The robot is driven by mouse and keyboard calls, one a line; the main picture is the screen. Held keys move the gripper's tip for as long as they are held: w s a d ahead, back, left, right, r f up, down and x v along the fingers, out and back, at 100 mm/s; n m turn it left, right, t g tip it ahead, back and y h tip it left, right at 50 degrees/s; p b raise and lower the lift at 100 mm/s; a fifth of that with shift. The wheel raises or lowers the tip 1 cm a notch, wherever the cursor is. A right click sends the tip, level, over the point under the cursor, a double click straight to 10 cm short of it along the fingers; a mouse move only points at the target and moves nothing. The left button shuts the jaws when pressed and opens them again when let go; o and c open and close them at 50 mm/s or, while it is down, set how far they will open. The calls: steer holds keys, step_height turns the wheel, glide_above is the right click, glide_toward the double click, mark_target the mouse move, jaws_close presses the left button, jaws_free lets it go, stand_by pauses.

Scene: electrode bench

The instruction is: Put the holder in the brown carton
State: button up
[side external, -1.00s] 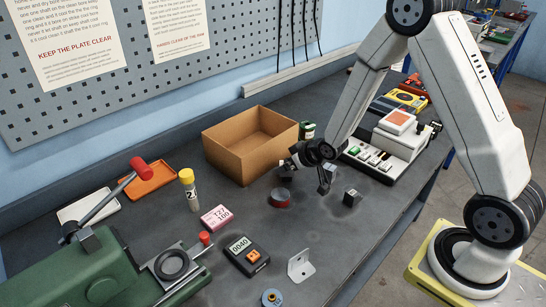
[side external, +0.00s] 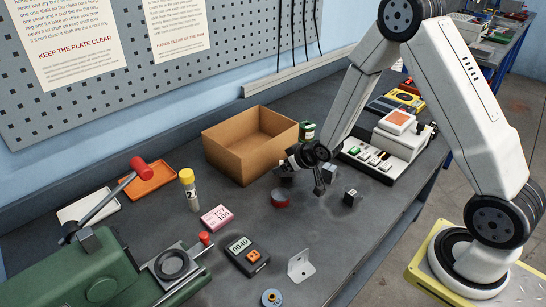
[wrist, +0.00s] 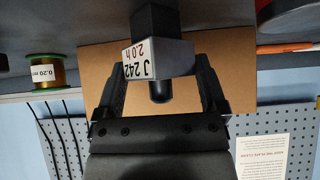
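The holder (wrist: 167,55) is a dark block with a short round knob and a white label reading J 242, 2.0 h. In the wrist view, which is upside down, it shows between and just beyond the fingers of my gripper (wrist: 160,82). The fingers are spread, with no clear contact visible. In the side external view, the holder (side external: 285,173) looks small and dark, partly hidden by my gripper (side external: 304,173), low over the bench. The brown carton (side external: 226,156) stands open-topped behind it; its wall also fills the wrist view's background (wrist: 235,88).
A dark cube (side external: 352,197) is to the right. A green spool (side external: 307,130) stands beside the carton, and a white keyed device (side external: 384,160) is at right. A pink box (side external: 216,218) lies front left.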

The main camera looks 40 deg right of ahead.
jaws_close()
steer(key=shift+r, duration=0.1)
steer(key=shift+r, duration=4.95)
